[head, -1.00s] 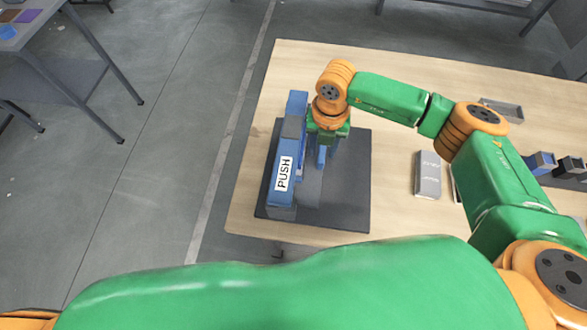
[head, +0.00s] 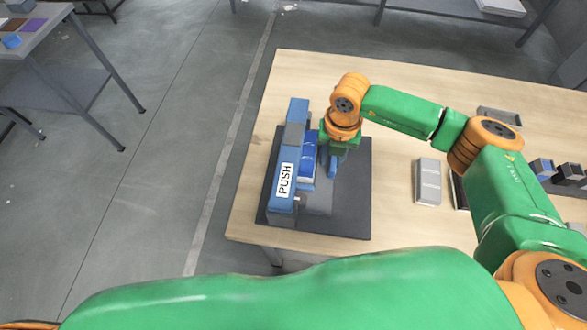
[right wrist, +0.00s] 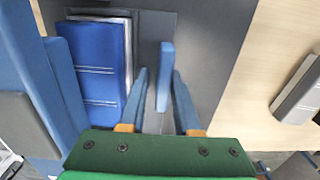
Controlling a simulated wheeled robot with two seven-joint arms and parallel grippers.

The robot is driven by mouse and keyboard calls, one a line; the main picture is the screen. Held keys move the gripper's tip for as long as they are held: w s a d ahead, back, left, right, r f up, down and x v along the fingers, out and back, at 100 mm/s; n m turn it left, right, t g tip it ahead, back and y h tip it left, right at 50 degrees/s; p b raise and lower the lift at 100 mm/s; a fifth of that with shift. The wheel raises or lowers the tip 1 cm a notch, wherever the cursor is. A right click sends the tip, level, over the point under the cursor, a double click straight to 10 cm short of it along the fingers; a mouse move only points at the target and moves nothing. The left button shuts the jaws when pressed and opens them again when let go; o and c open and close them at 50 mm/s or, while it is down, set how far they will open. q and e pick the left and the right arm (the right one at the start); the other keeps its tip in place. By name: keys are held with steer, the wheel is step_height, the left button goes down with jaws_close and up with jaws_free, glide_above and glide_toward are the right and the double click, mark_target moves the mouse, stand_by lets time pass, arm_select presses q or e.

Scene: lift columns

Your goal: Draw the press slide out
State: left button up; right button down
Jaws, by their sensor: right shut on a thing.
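The blue press (head: 291,150), with a white PUSH label, stands on a dark grey base plate (head: 346,215). A blue box-like piece (head: 308,158) shows beside the press, on its right. In the right wrist view this piece (right wrist: 88,60) has pale lines and a grey edge. My right gripper (head: 334,160) is just right of it, low over the plate. In the right wrist view its two blue fingers (right wrist: 160,85) are on either side of an upright blue handle (right wrist: 166,70), and it is shut on it. How the handle joins the slide is hidden. My left gripper is out of view.
A grey case (head: 428,182) lies on the wooden table (head: 400,225) right of the plate. A grey tray (head: 500,115) and small dark and blue items (head: 555,170) are farther right. Another table (head: 45,30) stands far left across open floor.

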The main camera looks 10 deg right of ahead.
mark_target(365, 174)
steer(key=shift+s+d+f+p, duration=0.15)
steer(key=shift+s+d, duration=0.25)
steer(key=shift+d, duration=0.55)
steer(key=shift+s+d+f+p, duration=0.15)
steer(key=shift+s+d, duration=0.25)
steer(key=shift+d, duration=0.5)
steer(key=shift+s+d+f+p, duration=0.15)
steer(key=shift+s+d, duration=0.25)
steer(key=shift+d, duration=0.55)
steer(key=shift+s+d, duration=0.2)
steer(key=shift+d, duration=0.5)
steer(key=shift+s+d, duration=0.2)
steer(key=shift+d, duration=0.45)
steer(key=c, duration=0.9)
jaws_free()
steer(key=shift+r, duration=0.1)
steer(key=r+p, duration=0.4)
steer(key=w+r+p, duration=0.1)
steer(key=r+p, duration=0.1)
steer(key=r, duration=0.1)
steer(key=shift+d, duration=0.15)
